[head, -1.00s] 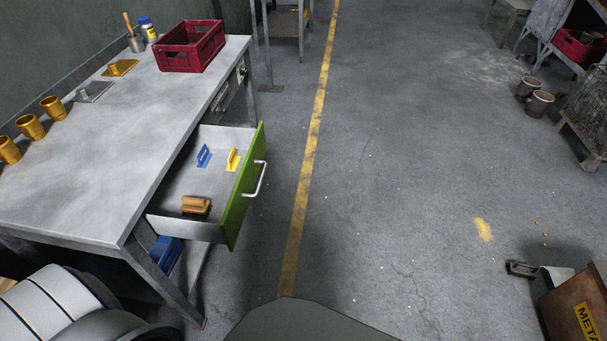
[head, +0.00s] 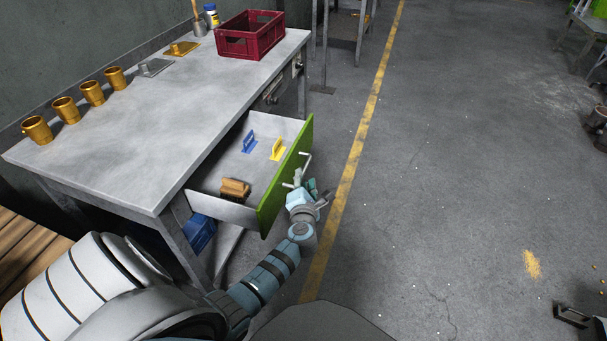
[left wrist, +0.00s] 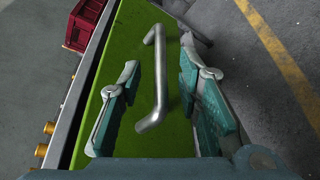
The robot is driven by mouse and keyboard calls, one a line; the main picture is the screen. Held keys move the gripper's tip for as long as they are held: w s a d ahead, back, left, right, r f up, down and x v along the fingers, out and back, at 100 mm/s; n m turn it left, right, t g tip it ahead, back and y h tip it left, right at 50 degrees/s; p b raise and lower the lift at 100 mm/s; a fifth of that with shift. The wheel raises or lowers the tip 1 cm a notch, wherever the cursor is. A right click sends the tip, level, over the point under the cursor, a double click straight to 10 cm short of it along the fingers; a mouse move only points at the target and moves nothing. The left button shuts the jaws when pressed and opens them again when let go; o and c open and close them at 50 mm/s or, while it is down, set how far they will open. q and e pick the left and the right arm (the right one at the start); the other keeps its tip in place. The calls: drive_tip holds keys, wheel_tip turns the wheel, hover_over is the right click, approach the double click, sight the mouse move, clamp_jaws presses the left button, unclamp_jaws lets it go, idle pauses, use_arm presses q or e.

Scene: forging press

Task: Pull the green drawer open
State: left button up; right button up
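The green drawer (head: 287,180) of the workbench stands pulled out, its green front facing right. Inside lie a blue-handled item (head: 249,141), a yellow one (head: 277,150) and a wooden-topped brush-like item (head: 235,187). A silver bar handle (left wrist: 156,80) is on the drawer front. My left gripper (head: 307,187) is at the handle in the head view. In the left wrist view its fingers (left wrist: 158,98) are spread apart, one on each side of the handle, with gaps to it. My right gripper is in neither view.
The workbench (head: 120,150) carries several gold cups (head: 67,109) and a red crate (head: 251,35). A blue bin (head: 199,232) sits under it. The floor right of the drawer, past the yellow line (head: 357,150), is clear.

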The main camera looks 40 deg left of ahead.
sight(304, 169)
use_arm(q)
drive_tip(key=b+x, duration=0.2)
drive_tip(key=x, duration=0.3)
drive_tip(key=shift+f, duration=0.15)
drive_tip(key=shift+w+a, duration=0.25)
drive_tip(key=shift+w, duration=0.05)
drive_tip(key=shift+c, duration=0.6)
clamp_jaws()
